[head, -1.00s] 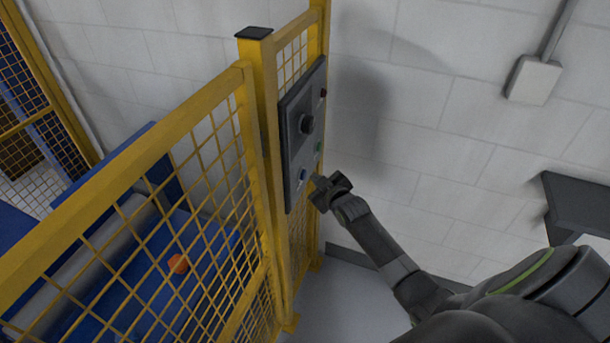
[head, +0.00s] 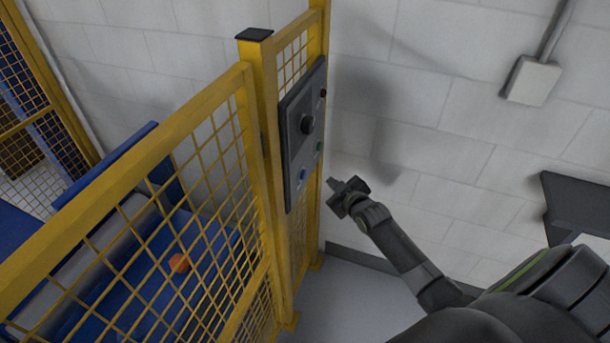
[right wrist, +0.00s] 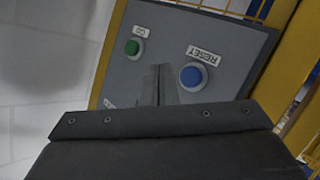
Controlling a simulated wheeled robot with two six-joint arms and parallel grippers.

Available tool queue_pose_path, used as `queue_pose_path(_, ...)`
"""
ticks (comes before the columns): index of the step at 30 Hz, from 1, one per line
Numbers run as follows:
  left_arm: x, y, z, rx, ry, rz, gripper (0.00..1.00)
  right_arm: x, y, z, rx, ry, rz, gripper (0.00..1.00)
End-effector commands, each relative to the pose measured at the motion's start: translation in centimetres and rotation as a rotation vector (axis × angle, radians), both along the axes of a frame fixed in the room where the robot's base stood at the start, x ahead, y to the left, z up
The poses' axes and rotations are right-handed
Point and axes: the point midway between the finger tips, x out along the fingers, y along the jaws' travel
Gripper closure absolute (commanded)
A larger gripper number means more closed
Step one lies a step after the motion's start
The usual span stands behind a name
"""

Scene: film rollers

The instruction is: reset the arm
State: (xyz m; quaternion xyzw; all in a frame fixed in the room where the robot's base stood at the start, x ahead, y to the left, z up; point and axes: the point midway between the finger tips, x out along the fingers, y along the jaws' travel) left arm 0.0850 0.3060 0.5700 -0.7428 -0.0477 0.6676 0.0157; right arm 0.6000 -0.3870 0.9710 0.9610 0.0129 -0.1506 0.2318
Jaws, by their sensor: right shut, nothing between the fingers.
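My right gripper (head: 332,183) is shut and empty. In the head view it hangs in the air just right of the control panel (head: 291,150), apart from it. In the right wrist view the shut fingers (right wrist: 160,84) point at the panel between the blue button (right wrist: 191,76), labelled RESET, and the green button (right wrist: 133,47), labelled GO. My left gripper is not in view.
A yellow mesh fence (head: 257,150) runs along the left and bears the panel. Behind it lie blue machinery and an orange object (head: 180,263). A white block wall (head: 440,110) stands behind, with a grey box (head: 533,80) and a dark shelf (head: 580,205) at right.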

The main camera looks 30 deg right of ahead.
Motion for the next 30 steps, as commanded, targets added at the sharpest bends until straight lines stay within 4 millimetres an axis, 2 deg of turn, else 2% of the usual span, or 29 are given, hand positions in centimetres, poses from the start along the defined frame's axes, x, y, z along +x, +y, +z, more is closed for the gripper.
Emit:
queue_pose_path(12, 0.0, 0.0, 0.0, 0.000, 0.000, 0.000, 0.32, 0.0, 0.0, 0.0, 0.000, 0.001, 0.000, 1.00)
queue_pose_path(14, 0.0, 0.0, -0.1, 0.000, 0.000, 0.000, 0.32, -0.2, 0.0, -0.5, 0.003, 0.008, -0.003, 1.00)
queue_pose_path(16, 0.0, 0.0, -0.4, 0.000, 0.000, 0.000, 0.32, -0.7, -0.2, -2.1, 0.010, 0.032, -0.013, 1.00)
queue_pose_path(17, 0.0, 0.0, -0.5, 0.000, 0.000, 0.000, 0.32, -1.1, -0.2, -3.2, 0.016, 0.049, -0.021, 1.00)
queue_pose_path(20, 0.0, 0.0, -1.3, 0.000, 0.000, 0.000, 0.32, -3.4, -0.6, -8.3, 0.045, 0.133, -0.056, 1.00)
queue_pose_path(23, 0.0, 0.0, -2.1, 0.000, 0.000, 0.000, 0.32, -7.0, -0.8, -14.8, 0.080, 0.242, -0.103, 1.00)
queue_pose_path(24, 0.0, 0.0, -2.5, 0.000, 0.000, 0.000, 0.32, -8.6, -0.8, -17.4, 0.094, 0.288, -0.123, 1.00)
queue_pose_path(26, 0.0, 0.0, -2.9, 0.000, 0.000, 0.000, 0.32, -11.2, -0.7, -21.0, 0.116, 0.354, -0.151, 1.00)
queue_pose_path(30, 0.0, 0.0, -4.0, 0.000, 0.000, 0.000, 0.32, -18.0, -0.1, -28.8, 0.159, 0.507, -0.215, 1.00)
